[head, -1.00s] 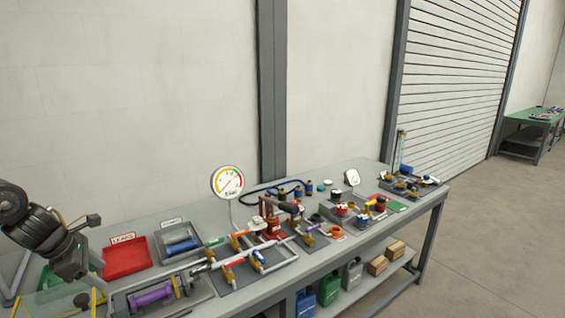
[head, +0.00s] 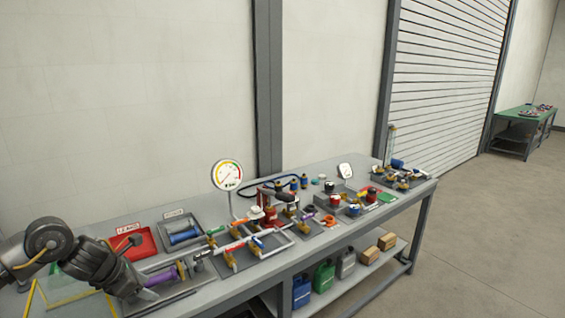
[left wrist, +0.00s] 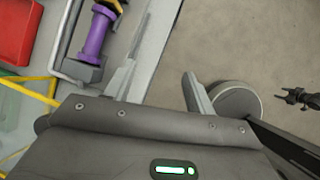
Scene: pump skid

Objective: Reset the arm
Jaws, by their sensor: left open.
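My left gripper (head: 150,295) is at the lower left of the head view, over the near edge of the long grey workbench (head: 205,298). In the left wrist view its two fingers (left wrist: 158,88) are spread apart with nothing between them. A purple cylindrical part (left wrist: 97,35) in a tray lies beside the fingers, apart from them; it also shows in the head view (head: 160,278), partly behind the gripper. My right gripper is not in the head view; a small dark gripper shape (left wrist: 298,97) shows at the right edge of the left wrist view, too small to read.
A red tray (head: 138,243) and a grey tray with a blue cylinder (head: 184,237) stand behind my gripper. A dial gauge (head: 227,175), pipes and valves fill the bench middle. Blue, green and grey cans (head: 324,277) stand on the lower shelf. The floor (head: 470,240) at right is clear.

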